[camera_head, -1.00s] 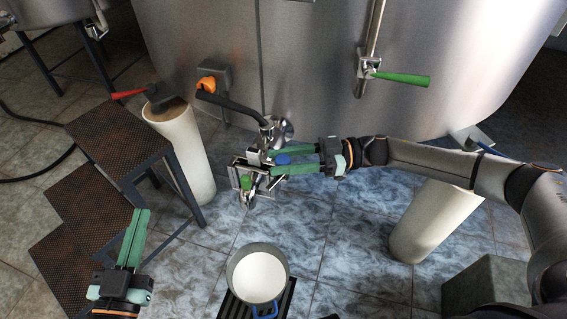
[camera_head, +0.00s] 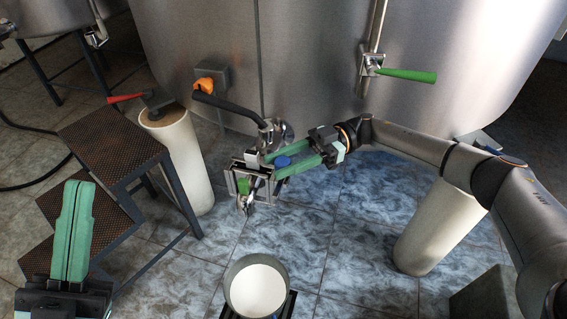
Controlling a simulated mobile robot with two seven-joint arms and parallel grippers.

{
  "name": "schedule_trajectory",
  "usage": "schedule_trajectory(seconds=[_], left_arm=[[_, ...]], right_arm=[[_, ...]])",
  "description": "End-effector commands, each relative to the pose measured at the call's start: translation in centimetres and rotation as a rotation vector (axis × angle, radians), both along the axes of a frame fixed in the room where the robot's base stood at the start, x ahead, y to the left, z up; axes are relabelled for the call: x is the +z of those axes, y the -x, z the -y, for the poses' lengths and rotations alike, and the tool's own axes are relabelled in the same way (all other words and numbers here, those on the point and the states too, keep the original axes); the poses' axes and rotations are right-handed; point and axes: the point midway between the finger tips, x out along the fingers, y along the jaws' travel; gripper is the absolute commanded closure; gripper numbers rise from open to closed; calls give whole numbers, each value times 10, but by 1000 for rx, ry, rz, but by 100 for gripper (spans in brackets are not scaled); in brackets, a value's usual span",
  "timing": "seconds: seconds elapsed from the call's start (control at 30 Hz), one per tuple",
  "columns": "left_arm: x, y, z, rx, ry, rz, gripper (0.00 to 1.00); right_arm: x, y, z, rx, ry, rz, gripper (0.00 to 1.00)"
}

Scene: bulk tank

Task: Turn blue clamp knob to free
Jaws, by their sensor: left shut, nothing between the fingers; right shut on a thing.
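The blue clamp knob (camera_head: 282,161) sits on the metal clamp and valve assembly (camera_head: 241,179) at the front of the steel tank. My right gripper (camera_head: 276,164) reaches in from the right with its green fingers on either side of the knob, shut on it. The fingers hide part of the knob and clamp. My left gripper (camera_head: 74,190) is at the lower left, shut and empty, well away from the clamp.
A bucket of white liquid (camera_head: 257,287) stands on the floor below the valve. Dark steps (camera_head: 112,140) and a white pillar (camera_head: 178,150) are at left. The tank (camera_head: 320,70) also has a black lever (camera_head: 228,107) and a green-handled valve (camera_head: 405,75).

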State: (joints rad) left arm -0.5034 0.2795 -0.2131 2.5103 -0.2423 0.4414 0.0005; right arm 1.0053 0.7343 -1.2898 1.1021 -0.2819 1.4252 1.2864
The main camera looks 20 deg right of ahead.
Motion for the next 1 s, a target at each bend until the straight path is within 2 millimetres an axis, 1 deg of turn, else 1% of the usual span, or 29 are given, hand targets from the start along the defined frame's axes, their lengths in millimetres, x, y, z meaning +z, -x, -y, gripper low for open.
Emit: schedule_trajectory(seconds=[0.37, 0.4, 0.63, 0.87, 0.97, 1.0], left_arm=[[0, 0, 0, -1, 1, -3, 100], [0, 0, 0, -1, 1, -3, 100], [0, 0, 0, -1, 1, -3, 100], [0, 0, 0, -1, 1, -3, 100], [3, 0, 0, 0, -1, -2, 100], [5, 0, 0, 1, -3, 0, 100]], right_arm=[[3, 1, -3, 7, -7, 2, 100], [3, 1, -3, 7, -7, 2, 54], [1, 0, -1, 4, -4, 1, 29], [1, 0, -1, 3, -2, 1, 29], [7, 0, -1, 3, -2, 1, 29], [11, 0, -1, 4, -3, 1, 29]])
